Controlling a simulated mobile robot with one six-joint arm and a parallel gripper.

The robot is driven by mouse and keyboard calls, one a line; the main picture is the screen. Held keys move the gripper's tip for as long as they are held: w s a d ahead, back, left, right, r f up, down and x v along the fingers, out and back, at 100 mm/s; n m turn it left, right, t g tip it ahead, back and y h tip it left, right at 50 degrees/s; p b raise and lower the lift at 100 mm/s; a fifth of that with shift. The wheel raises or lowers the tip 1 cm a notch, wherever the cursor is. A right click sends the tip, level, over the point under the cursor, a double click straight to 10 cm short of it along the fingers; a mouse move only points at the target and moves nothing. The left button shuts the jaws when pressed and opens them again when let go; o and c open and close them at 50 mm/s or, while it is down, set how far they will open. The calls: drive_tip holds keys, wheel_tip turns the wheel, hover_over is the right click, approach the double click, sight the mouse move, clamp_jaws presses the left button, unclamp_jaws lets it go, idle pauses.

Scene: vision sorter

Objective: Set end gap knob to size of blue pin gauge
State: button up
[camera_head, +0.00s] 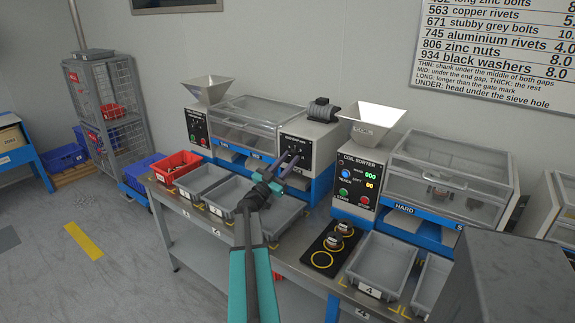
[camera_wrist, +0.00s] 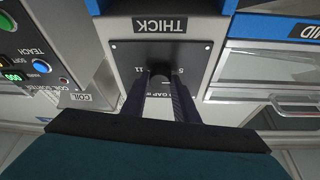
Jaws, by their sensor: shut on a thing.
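The end gap knob (camera_wrist: 158,69) is a small dark knob on a black dial plate (camera_wrist: 125,57) with numbers around it, under a THICK label, in the wrist view. My gripper (camera_wrist: 160,84) is shut on it, with a finger on each side. The fingers hide most of the knob and part of the lettering, so its setting cannot be read. In the head view my gripper (camera_head: 289,163) reaches the front panel of the middle machine (camera_head: 313,137). I cannot make out a blue pin gauge in either view.
Grey bins (camera_head: 382,261) line the bench front below the machines. A red bin (camera_head: 176,164) is at the left. The coil sorter panel (camera_head: 358,180) stands right of my gripper, with a black pad (camera_head: 333,246) holding small metal pieces before it. A size chart (camera_head: 500,55) hangs behind.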

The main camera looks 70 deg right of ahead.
drive_tip(key=shift+w+d+r+m+g+y+b, duration=0.15)
drive_tip(key=shift+m+g+y+b, duration=0.5)
drive_tip(key=shift+m, duration=1.2)
drive_tip(key=shift+w+r+m+g+y+b, duration=0.1)
drive_tip(key=shift+w+m+g+y+b, duration=0.45)
drive_tip(key=shift+m, duration=1.25)
drive_tip(key=shift+s+d+r+m+g+y+b, duration=0.1)
drive_tip(key=shift+m+g+y+b, duration=0.65)
drive_tip(key=shift+m, duration=1.1)
drive_tip(key=shift+h, duration=0.25)
drive_tip(key=o, duration=1)
drive_tip(key=shift+w+f, duration=0.1)
drive_tip(key=shift+o, duration=0.3)
drive_tip(key=shift+a+f, duration=0.15)
